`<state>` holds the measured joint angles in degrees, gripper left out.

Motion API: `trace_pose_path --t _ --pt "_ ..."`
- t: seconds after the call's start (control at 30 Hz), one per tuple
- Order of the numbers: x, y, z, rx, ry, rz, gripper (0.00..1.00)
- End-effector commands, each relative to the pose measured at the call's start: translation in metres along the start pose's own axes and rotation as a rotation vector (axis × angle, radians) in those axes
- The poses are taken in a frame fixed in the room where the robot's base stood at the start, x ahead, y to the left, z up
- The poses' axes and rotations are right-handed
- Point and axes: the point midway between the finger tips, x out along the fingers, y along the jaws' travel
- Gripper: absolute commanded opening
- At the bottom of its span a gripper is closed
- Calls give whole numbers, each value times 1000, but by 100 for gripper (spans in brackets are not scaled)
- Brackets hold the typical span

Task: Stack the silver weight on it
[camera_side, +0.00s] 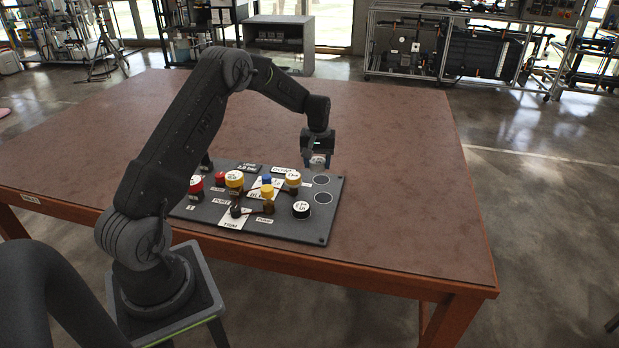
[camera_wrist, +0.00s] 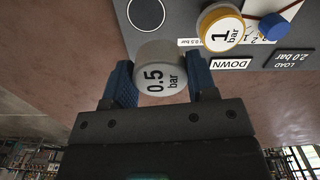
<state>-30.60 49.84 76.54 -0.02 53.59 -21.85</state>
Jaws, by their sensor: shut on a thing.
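My gripper (camera_wrist: 161,78) has blue fingers and is shut on the silver weight (camera_wrist: 157,80), a short cylinder marked "0.5 bar". In the side view my gripper (camera_side: 318,162) hangs over the far right end of the dark panel (camera_side: 255,232), where the weight is mostly hidden. In the wrist view, a yellow-rimmed weight (camera_wrist: 221,27) marked "1 bar" stands on the panel beyond the held weight, apart from it. It also shows in the side view (camera_side: 293,179), left of my gripper.
Two round dark spots (camera_side: 321,180) are at the panel's right end. A black weight (camera_side: 301,210) stands nearer the front. Blue (camera_side: 267,178), red (camera_side: 196,184) and other yellow parts (camera_side: 235,180) crowd the panel's left and middle. The brown table (camera_side: 400,170) is clear to the right.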

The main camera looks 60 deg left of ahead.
Motion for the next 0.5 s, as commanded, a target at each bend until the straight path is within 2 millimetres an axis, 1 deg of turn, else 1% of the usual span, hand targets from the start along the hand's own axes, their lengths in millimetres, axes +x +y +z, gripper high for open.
trace_pose_path --t 0.03,0.07,0.13,0.2,0.3,0.4,0.5 --pt "-10 -18 -4 -8 3 1 25" --pt "-15 -29 -5 -9 3 1 25" --pt "-27 -57 -6 -11 3 1 25" --pt "-39 -87 -6 -11 3 1 25" --pt "-54 -125 -1 -10 3 1 25" --pt "-65 -156 6 -7 2 1 25" --pt "-73 -176 12 -4 2 1 25"
